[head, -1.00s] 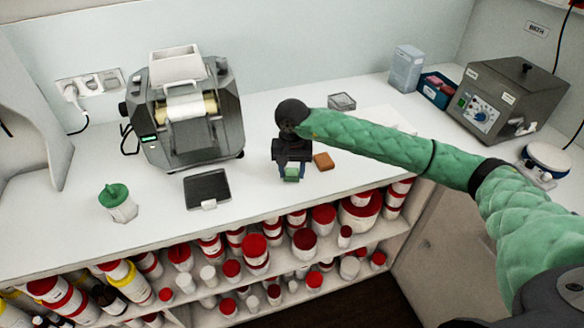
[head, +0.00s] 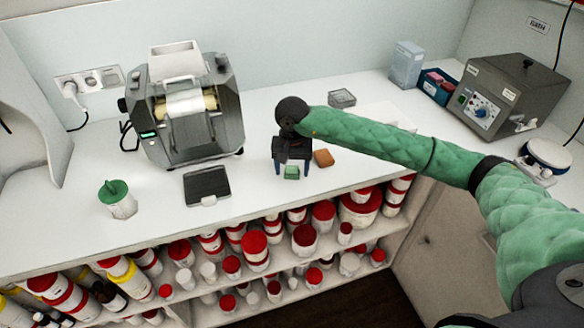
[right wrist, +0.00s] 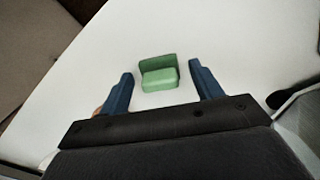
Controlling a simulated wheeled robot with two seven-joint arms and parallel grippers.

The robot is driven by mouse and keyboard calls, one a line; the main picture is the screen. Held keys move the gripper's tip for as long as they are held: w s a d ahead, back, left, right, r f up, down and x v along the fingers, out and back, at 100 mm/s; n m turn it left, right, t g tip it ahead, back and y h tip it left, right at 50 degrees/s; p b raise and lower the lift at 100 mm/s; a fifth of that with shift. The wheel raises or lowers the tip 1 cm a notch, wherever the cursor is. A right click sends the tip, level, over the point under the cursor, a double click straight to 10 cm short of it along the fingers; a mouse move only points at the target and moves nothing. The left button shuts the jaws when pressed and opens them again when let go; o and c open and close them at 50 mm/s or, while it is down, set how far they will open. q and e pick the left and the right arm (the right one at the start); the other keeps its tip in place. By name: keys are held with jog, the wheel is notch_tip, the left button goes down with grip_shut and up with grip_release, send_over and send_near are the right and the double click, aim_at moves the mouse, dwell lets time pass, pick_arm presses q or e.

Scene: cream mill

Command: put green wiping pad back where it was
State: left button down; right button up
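The green wiping pad (head: 291,172) lies on the white counter near its front edge. In the right wrist view the pad (right wrist: 159,75) shows a lighter block against a darker green part. My right gripper (head: 292,168) points down just above and behind the pad. In its wrist view the two blue fingers of the right gripper (right wrist: 161,78) are spread wide, with clear gaps to the pad on both sides; nothing is held. An orange-brown pad (head: 323,158) lies just right of the green one. My left gripper is not in view.
A dark flat scale-like device (head: 207,187) and a white pot with a green lid (head: 120,203) stand left. The roller mill (head: 190,115) stands behind. A small clear box (head: 341,98) lies beyond my arm. Shelves of jars (head: 254,247) are below the counter edge.

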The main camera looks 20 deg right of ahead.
aim_at(292, 167)
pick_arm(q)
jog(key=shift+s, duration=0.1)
pick_arm(e)
jog(key=shift+r, duration=0.1)
jog(key=shift+r, duration=0.45)
pick_arm(q)
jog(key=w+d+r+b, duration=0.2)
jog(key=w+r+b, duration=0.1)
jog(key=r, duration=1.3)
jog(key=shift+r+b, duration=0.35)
jog(key=shift+b, duration=0.45)
pick_arm(e)
notch_tip(292, 167, up, 11)
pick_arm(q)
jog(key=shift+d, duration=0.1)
